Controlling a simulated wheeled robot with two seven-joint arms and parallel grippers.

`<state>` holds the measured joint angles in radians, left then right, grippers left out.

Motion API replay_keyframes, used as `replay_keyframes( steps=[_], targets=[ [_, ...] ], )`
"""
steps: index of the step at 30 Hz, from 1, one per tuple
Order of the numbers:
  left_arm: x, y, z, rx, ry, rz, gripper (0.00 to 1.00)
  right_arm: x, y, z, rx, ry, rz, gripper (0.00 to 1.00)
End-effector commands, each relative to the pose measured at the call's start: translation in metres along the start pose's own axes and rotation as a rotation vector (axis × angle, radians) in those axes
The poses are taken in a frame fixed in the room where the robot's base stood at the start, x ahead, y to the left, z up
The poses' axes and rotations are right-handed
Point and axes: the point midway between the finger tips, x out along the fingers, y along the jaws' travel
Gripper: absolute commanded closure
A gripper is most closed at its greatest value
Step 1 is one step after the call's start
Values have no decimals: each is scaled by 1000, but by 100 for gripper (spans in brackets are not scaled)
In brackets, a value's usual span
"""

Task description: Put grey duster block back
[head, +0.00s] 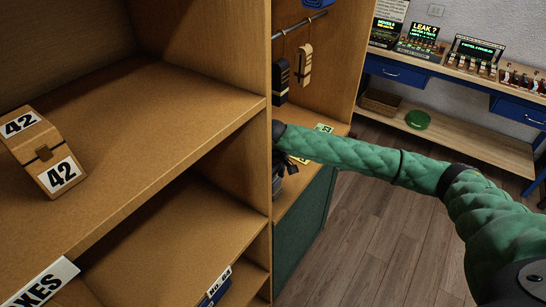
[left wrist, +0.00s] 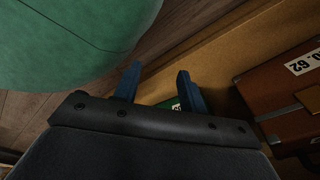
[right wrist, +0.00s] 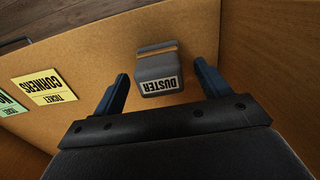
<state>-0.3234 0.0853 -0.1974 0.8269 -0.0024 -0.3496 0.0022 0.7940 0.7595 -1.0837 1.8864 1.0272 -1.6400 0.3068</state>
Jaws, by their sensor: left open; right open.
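The grey duster block (right wrist: 157,71), with a white DUSTER label, shows in the right wrist view against a tan wooden board (right wrist: 90,60). My right gripper (right wrist: 160,68) is open, with one blue finger on each side of the block in the picture and gaps between; I cannot tell how far its tips are above the board. In the head view my right gripper (head: 285,166) is mostly hidden behind the shelf's upright, and I cannot make out the block. My left gripper (left wrist: 159,72) is open and empty in the left wrist view, and outside the head view.
A yellow TICKET CORNERS label (right wrist: 44,86) and a green label (right wrist: 9,103) lie beside the block. A wooden box marked 42 (head: 45,154) stands on the left shelf. A brown case (left wrist: 292,92) is near my left gripper.

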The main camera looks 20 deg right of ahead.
Motion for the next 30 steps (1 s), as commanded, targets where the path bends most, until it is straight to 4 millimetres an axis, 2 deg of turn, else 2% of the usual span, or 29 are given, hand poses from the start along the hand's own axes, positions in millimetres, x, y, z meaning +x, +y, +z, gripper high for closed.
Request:
replay_keyframes(
  steps=[1, 6, 14, 22, 24, 30],
  targets=[
    [-5, 0, 10, 0, -9, 0, 58, -8, 0, 0, 0, 0, 0, 24],
    [-8, 0, 43, 0, -30, 1, 58, -22, 0, 0, 0, 0, -1, 24],
    [-29, 0, 80, 1, -55, 2, 58, -49, 0, 0, 0, 0, -1, 24],
    [-52, 0, 78, 1, -54, 2, 58, -73, 0, 0, 0, 0, -1, 24],
    [-47, 0, 78, 1, -54, 2, 58, -77, 0, -1, 0, 1, 0, 24],
    [-47, 0, 78, 1, -53, 2, 58, -91, 0, -1, 0, 1, 0, 24]
  ],
)
